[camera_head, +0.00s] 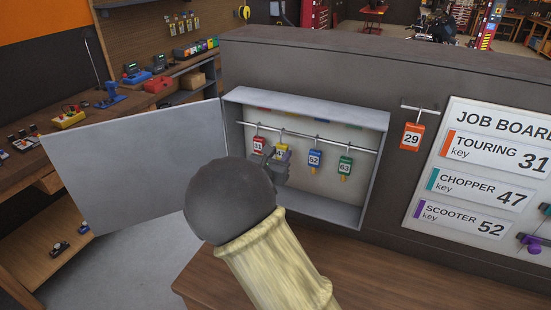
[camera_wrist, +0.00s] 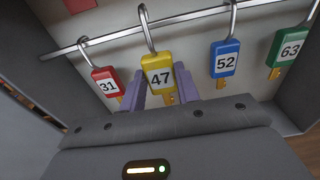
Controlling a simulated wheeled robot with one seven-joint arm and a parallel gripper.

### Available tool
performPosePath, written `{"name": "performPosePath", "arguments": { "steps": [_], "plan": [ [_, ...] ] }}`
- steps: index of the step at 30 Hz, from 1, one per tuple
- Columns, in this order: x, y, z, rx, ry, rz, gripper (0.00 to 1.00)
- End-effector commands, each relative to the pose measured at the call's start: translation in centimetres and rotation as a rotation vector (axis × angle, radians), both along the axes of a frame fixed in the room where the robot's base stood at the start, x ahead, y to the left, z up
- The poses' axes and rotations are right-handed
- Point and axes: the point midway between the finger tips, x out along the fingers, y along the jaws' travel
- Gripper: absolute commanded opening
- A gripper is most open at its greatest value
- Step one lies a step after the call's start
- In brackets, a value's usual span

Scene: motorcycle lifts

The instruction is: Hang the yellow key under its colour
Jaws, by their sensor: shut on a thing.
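The yellow key (camera_wrist: 159,78), tagged 47, is between the fingers of my gripper (camera_wrist: 160,92) in the wrist view. Its hook reaches up to the rail (camera_wrist: 185,25) and appears to be over it; I cannot tell whether it bears weight there. In the head view the yellow key (camera_head: 282,151) shows in part inside the cabinet (camera_head: 300,101), partly hidden by my gripper (camera_head: 276,163). The red key 31 (camera_wrist: 107,82) hangs to its left. The blue key 52 (camera_wrist: 225,58) and green key 63 (camera_wrist: 290,52) hang to its right. Colour patches show along the cabinet's upper back.
The cabinet door (camera_head: 135,165) stands open to the left. An orange tag 29 (camera_head: 412,136) hangs on a separate hook right of the cabinet, beside the job board (camera_head: 490,165). A wooden bench top (camera_head: 375,270) lies below. The red key is close beside my fingers.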

Motion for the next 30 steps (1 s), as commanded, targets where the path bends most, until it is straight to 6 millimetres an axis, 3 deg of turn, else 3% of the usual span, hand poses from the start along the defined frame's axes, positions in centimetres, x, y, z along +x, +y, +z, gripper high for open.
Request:
{"name": "performPosePath", "arguments": {
  "steps": [15, 21, 30],
  "plan": [
    [3.0, -1.3, -0.1, -0.001, 0.001, -0.001, 0.12],
    [3.0, -1.2, -1.1, 0.0, 0.001, 0.0, 0.12],
    [2.9, -1.2, -1.1, 0.0, 0.0, 0.0, 0.12]
  ]
}}
